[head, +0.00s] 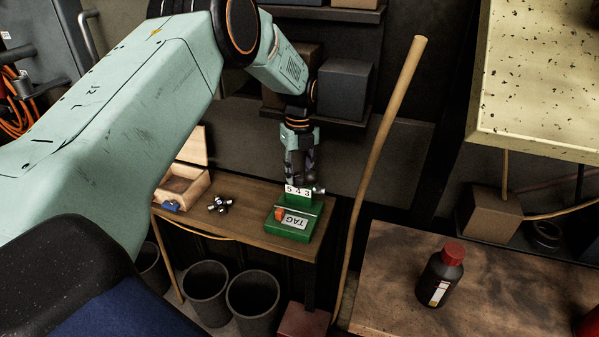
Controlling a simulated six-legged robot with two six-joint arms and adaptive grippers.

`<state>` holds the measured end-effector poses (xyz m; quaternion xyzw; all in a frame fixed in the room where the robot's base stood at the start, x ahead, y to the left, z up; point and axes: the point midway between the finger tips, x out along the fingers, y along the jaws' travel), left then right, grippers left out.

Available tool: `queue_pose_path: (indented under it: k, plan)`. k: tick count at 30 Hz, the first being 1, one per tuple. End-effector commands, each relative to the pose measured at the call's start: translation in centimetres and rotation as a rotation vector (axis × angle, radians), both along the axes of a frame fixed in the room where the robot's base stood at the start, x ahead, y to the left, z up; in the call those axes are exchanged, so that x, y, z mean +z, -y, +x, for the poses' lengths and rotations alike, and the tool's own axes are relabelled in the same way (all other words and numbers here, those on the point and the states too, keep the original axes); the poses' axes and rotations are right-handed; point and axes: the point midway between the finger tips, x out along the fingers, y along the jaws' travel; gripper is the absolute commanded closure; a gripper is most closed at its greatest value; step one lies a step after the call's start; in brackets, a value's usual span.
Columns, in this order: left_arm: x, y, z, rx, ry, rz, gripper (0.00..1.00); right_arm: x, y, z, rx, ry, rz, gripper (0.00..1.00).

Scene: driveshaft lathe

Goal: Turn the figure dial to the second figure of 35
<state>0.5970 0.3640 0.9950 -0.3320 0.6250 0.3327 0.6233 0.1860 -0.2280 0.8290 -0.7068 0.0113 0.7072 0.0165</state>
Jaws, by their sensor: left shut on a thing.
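A green tag press (292,219) stands on the narrow wooden bench, with a white plate lettered TAG on its front. At its back is the figure dial (298,190), a white band on which 5, 4 and 3 can be read. My left gripper (301,180) points down over the dial, its fingers shut on it. The fingers hide the dial's upper part, and the exact contact is too small to see. A small orange-red part (279,214) sits at the left of the press. My right gripper is not in view.
An open wooden box (184,185) and a dark metal piece with several light ends (220,204) lie left of the press. A leaning wooden pole (378,160) stands close on the right. Bins are below.

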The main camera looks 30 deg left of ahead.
Motion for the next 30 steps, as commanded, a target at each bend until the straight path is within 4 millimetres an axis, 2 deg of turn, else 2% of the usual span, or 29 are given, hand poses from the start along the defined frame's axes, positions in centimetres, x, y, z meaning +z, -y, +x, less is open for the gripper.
queue_pose_path:
  k: [20, 21, 28, 30]
  plan:
    - [0.49, -0.11, 0.44, -0.062, 0.014, 0.004, 0.94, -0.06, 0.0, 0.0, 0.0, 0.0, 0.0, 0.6]
    - [0.49, -0.12, 0.45, -0.062, 0.014, 0.004, 0.61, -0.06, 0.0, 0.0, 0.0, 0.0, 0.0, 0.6]
    - [0.29, -0.05, 0.27, -0.061, 0.008, 0.001, 0.41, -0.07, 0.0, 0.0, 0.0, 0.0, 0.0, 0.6]
    - [0.23, -0.03, 0.23, -0.061, 0.006, 0.002, 0.4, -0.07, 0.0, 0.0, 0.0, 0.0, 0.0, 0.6]
